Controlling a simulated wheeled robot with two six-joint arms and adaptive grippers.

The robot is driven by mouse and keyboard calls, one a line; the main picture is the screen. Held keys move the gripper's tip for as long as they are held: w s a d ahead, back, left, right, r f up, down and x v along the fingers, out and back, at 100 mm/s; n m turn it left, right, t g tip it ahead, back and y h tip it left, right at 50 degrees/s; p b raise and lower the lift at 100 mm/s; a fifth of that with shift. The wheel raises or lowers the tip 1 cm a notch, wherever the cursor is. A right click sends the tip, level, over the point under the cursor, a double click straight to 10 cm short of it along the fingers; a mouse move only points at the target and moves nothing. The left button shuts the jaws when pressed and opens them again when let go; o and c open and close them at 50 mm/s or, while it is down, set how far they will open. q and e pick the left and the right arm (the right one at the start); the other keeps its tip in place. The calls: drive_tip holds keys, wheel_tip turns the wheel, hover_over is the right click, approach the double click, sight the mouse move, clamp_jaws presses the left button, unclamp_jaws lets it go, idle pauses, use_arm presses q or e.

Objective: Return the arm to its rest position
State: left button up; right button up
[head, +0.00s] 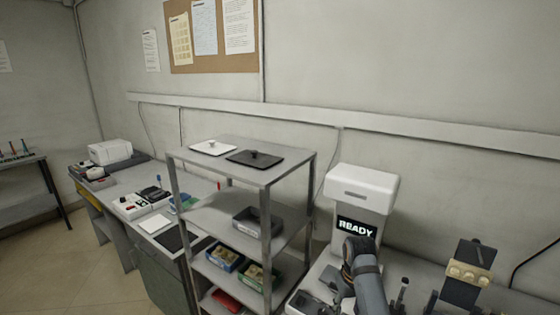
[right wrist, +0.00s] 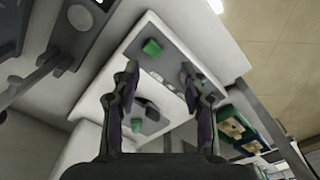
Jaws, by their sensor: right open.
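My right gripper (right wrist: 160,88) is open in the right wrist view, with nothing between its two dark fingers. Beyond the fingers is a white and grey machine base (right wrist: 178,32) carrying a green block (right wrist: 152,47). A second green block (right wrist: 137,125) shows between the fingers, lower in the picture. I cannot tell whether the fingers touch anything. In the head view my right arm (head: 368,280) stands in front of a white machine (head: 365,185) whose display (head: 356,228) reads READY. My left gripper is not in view.
An open rack (head: 265,176) stands left of the machine, with a white plate (head: 213,147) and a black plate (head: 255,159) on top. A grey tray (head: 257,222) is on its middle shelf, and bins (head: 224,257) sit lower. A long bench (head: 130,184) lies further left.

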drive_tip(key=s+f, duration=0.1)
drive_tip(key=d+f, duration=0.1)
drive_tip(key=s+f, duration=0.1)
drive_tip(key=shift+s+d+f, duration=0.2)
drive_tip(key=shift+s+d, duration=0.15)
drive_tip(key=shift+m+t+h, duration=0.4)
drive_tip(key=shift+m+t, duration=0.1)
drive_tip(key=shift+t, duration=0.3)
drive_tip(key=s+d+f, duration=0.1)
drive_tip(key=s, duration=0.2)
drive_tip(key=s+d+f, duration=0.1)
drive_tip(key=s, duration=0.3)
drive_tip(key=s+d+f, duration=0.1)
drive_tip(key=s, duration=0.2)
drive_tip(key=shift+s+f, duration=0.25)
drive_tip(key=shift+f, duration=0.15)
drive_tip(key=s+r+t, duration=0.2)
drive_tip(key=s+r, duration=0.1)
drive_tip(key=s, duration=0.9)
drive_tip(key=s+d+f+g, duration=0.1)
drive_tip(key=d+f+g, duration=0.15)
drive_tip(key=f, duration=2.15)
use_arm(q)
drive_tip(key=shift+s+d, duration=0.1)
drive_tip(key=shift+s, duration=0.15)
use_arm(e)
drive_tip(key=s+d+f, duration=0.2)
drive_tip(key=s+f, duration=1.7)
drive_tip(key=shift+s, duration=0.25)
